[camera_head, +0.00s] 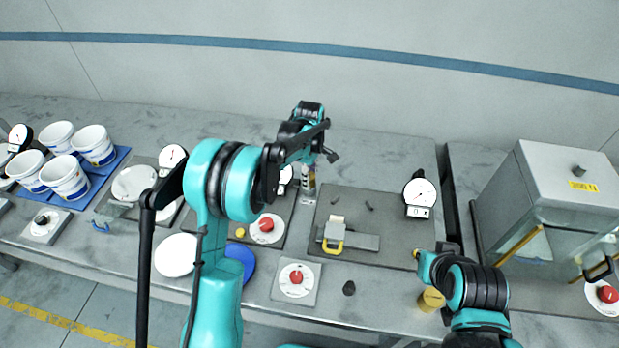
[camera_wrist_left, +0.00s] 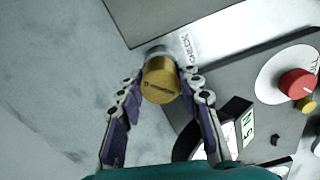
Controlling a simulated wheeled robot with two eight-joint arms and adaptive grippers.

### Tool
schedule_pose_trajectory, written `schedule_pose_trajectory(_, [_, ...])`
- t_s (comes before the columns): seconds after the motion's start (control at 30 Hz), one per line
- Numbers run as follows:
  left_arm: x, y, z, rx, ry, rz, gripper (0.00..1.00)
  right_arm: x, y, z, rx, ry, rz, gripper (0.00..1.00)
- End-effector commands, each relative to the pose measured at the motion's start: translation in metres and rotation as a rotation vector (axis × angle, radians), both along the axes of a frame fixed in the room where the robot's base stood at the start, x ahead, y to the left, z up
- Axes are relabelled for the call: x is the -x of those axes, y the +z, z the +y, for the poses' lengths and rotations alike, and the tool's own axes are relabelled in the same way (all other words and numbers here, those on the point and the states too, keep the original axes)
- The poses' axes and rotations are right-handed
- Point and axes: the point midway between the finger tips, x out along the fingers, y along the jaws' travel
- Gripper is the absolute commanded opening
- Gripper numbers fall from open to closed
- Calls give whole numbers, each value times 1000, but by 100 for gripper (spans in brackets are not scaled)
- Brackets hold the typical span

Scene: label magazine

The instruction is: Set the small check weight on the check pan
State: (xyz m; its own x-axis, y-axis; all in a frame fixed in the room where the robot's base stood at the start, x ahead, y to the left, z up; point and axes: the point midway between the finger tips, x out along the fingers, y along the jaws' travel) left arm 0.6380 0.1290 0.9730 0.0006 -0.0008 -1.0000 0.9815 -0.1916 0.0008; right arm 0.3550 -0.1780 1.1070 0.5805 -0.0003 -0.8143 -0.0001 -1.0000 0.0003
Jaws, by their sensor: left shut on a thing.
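The small check weight (camera_wrist_left: 161,82) is a brass cylinder with a slot in its top. My left gripper (camera_wrist_left: 158,92) is shut on it, a finger on each side, in the left wrist view. In the head view this gripper (camera_head: 326,152) is small and dark, above the middle of the bench, and the weight cannot be made out. A silver round part (camera_wrist_left: 156,52) shows just behind the weight, beside a CHECK label (camera_wrist_left: 187,46). I cannot tell whether the weight touches it. The check pan itself is not clearly seen. My right arm is at the lower right; its gripper is unclear.
A dial gauge (camera_head: 420,194) and a yellow-handled block (camera_head: 334,232) stand on the dark plate. A red knob (camera_head: 296,277) is near the front edge. A larger brass cylinder (camera_head: 431,300) lies near my right arm. White tubs (camera_head: 64,177) are at left, a glass-fronted cabinet (camera_head: 550,190) at right.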

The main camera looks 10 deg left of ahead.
Motion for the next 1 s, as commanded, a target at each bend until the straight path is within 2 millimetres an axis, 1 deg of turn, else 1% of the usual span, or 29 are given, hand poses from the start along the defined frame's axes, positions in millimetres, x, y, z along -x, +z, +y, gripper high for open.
schedule_pose_trajectory(0.13, [0,1,0,0,0,0,0,0,0,0,0,0,0,0])
schedule_pose_trajectory(0.27, [0,-3,0,0,0,0,0,0,-3,0,0,0,0,0])
schedule_pose_trajectory(0.3, [0,-3,0,0,0,0,45,0,-2,0,0,0,0,0])
schedule_pose_trajectory(0.33, [0,-2,0,0,0,0,53,0,-2,0,0,0,0,0])
schedule_pose_trajectory(0.37, [0,-2,0,0,0,0,55,0,-2,0,0,0,0,0])
schedule_pose_trajectory(0.63, [0,-2,0,0,0,0,55,0,-1,0,0,0,0,0])
schedule_pose_trajectory(0.77, [0,7,0,0,0,0,55,0,3,0,0,0,0,0])
schedule_pose_trajectory(0.87, [0,23,0,0,0,0,55,0,6,0,0,0,0,0])
schedule_pose_trajectory(1.0, [0,56,0,0,0,0,55,0,13,0,0,0,0,0])
